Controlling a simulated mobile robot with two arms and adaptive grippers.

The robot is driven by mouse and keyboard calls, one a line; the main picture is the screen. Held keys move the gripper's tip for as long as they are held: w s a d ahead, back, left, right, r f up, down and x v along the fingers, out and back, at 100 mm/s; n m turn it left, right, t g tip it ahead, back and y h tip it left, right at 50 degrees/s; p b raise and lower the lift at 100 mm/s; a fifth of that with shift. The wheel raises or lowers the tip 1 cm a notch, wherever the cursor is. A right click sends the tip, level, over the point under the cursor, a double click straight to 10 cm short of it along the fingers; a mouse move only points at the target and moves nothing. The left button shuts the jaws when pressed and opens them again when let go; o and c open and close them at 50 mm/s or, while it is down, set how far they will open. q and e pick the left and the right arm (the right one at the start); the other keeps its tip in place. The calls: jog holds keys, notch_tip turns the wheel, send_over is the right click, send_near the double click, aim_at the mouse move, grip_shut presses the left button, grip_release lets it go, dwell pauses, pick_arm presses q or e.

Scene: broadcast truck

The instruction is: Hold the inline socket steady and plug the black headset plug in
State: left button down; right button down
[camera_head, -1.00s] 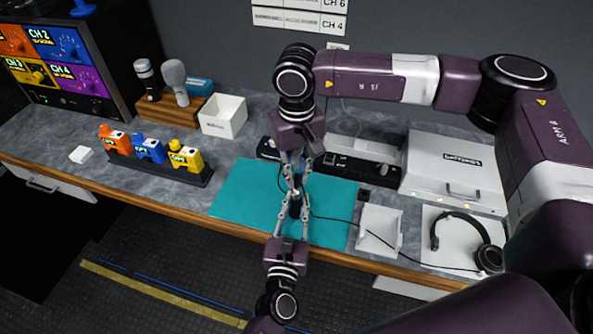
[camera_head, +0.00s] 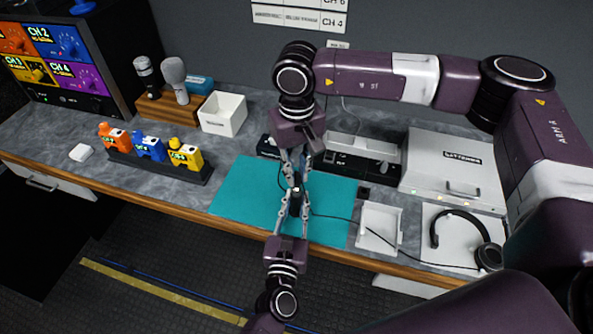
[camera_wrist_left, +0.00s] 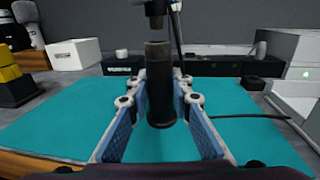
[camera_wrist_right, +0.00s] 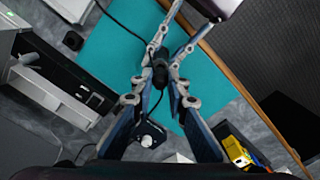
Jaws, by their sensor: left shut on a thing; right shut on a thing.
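My left gripper (camera_head: 304,217) comes in from the bottom of the head view and is shut on a black cylinder, the headset plug (camera_wrist_left: 160,90), standing upright in the left wrist view. I take it for the plug because the cable from the headset runs to it; its markings are unreadable. My right gripper (camera_head: 290,163) reaches down from above and is shut on a smaller dark piece, which I take for the inline socket (camera_wrist_left: 155,9). It hangs just above the cylinder with a visible gap in the left wrist view. In the right wrist view the fingers partly hide both pieces.
The teal mat (camera_head: 238,196) lies below the grippers. The headset (camera_head: 488,257) rests at right, beside a white tray (camera_head: 378,228). A rack of coloured packs (camera_head: 150,150) stands left. A black unit (camera_head: 365,170) and a white box (camera_head: 452,170) stand behind.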

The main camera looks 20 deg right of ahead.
aim_at(296, 173)
jog(key=shift+f, duration=1.1)
dwell(0.3)
jog(key=c, duration=1.8)
grip_release()
notch_tip(296, 173, up, 12)
jog(key=shift+f, duration=0.1)
pick_arm(q)
jog(key=c, duration=1.7)
grip_release()
jog(key=shift+o, duration=0.2)
